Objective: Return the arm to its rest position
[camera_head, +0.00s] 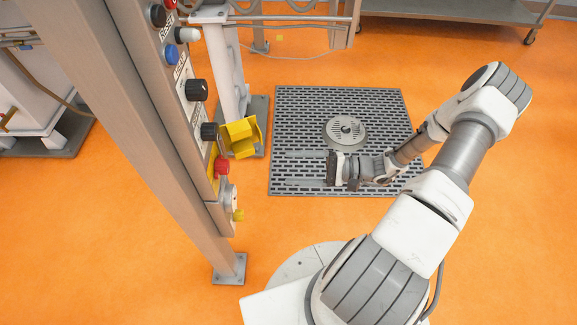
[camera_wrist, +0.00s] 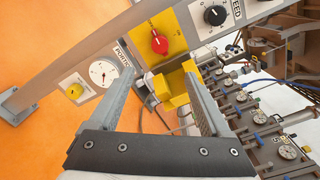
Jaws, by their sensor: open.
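My arm reaches in from the lower right in the head view, bent at the elbow. My gripper (camera_head: 302,168) points left over the dark floor grate (camera_head: 290,105), toward the control panel. In the wrist view my gripper (camera_wrist: 160,95) has its two fingers wide apart with nothing held between them. The control panel post (camera_head: 130,90) stands to the left of the gripper, with a clear gap between them in the head view. A red knob (camera_wrist: 159,42) on a yellow plate faces the wrist camera beyond the fingertips.
A yellow box (camera_head: 241,137) sits behind the panel. A round metal drain cover (camera_head: 344,131) lies on the grate. Orange floor (camera_head: 500,220) is open on the right.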

